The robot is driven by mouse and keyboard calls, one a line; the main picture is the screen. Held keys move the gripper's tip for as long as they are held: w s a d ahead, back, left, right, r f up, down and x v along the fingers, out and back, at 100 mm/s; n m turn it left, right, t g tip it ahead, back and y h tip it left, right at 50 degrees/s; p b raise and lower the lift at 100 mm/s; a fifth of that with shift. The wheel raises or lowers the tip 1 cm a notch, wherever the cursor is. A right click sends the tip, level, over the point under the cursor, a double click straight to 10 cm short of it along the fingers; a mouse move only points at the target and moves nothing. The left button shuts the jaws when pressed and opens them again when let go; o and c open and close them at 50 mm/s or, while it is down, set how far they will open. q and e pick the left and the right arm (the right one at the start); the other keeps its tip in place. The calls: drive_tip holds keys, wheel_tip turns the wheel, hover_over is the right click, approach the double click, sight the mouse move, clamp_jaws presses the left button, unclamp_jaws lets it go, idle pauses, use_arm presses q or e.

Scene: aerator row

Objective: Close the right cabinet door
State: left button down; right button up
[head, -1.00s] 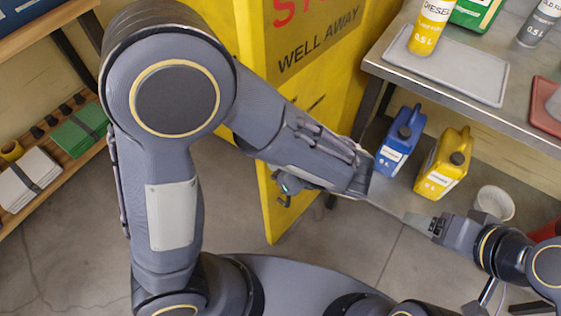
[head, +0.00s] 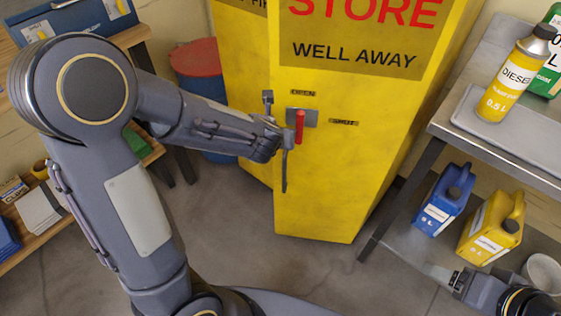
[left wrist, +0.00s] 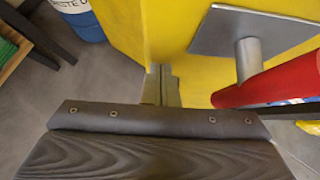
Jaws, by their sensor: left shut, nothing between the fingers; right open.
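The yellow cabinet's right door (head: 330,200), lettered "STORE WELL AWAY", faces me. Its free left edge appears to stand out in front of the left door (head: 238,90), so it looks ajar. A red lever (head: 299,128) on a grey plate is near that edge. My left gripper (head: 284,175) is shut and empty, just left of the lever in front of the door edge; contact cannot be told. In the left wrist view its fingers (left wrist: 160,85) point at the yellow panel, with the red lever (left wrist: 270,85) to the right. My right gripper (head: 442,275) is open, low at right, away from the door.
A blue bin with a red lid (head: 195,60) is behind my left arm. Grey floor is clear before the cabinet.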

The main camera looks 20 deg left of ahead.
use_arm(q)
drive_tip(key=w+m+h+p, duration=0.5)
drive_tip(key=w+m+p, duration=0.1)
drive_tip(key=w, duration=1.2)
drive_tip(key=shift+a+r+p, duration=0.2)
drive_tip(key=shift+a+p, duration=0.15)
drive_tip(key=shift+p, duration=0.1)
drive_tip(key=shift+d+r, duration=0.1)
